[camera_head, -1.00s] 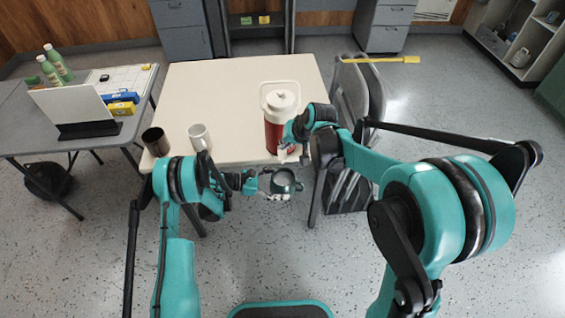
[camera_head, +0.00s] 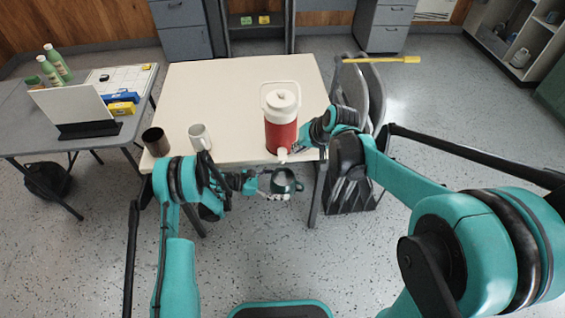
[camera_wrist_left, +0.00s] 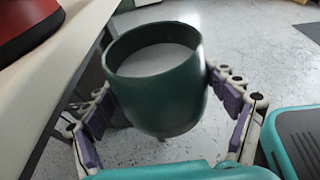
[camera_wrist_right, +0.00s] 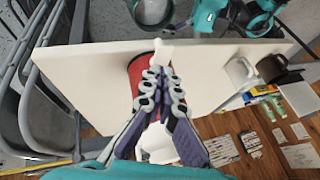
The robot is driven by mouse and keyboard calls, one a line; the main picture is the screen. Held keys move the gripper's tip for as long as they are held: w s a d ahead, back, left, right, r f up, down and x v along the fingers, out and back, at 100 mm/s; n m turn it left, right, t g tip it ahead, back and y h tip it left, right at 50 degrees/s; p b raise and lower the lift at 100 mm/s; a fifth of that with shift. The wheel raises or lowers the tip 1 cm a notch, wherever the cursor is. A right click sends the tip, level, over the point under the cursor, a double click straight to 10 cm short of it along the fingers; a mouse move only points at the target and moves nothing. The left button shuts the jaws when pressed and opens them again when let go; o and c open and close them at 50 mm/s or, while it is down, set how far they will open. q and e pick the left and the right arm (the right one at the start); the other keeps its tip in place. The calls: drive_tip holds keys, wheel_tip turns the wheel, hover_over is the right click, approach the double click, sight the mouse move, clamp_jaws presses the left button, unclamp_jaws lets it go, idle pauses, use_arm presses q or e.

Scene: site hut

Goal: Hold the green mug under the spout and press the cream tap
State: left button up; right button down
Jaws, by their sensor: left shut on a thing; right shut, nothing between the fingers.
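The green mug (camera_head: 286,184) is upright in my left gripper (camera_head: 270,187), in front of the table edge. The left wrist view shows the mug (camera_wrist_left: 155,95) between the two fingers; its inside looks pale grey, and I cannot tell what is in it. The red drinks jug (camera_head: 280,136) with a white lid stands at the table's front edge. Its cream tap (camera_head: 282,153) sticks out over the edge, above and behind the mug. My right gripper (camera_head: 298,147) is shut and empty beside the tap, on its right. In the right wrist view its fingertips (camera_wrist_right: 160,72) lie close to the tap (camera_wrist_right: 161,50); contact is unclear.
A white mug (camera_head: 199,137) and a dark brown mug (camera_head: 156,142) stand at the table's front left. The cream table (camera_head: 225,90) is otherwise bare. Folded grey chairs (camera_head: 362,100) lean at its right side. A side table on the left holds a white screen (camera_head: 72,105) and bottles.

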drive_tip(key=s+d+r, duration=0.2)
drive_tip(key=s+d, duration=0.2)
drive_tip(key=shift+s+r, duration=0.15)
drive_tip(key=shift+r, duration=0.15)
drive_tip(key=shift+d, duration=0.15)
idle(0.3)
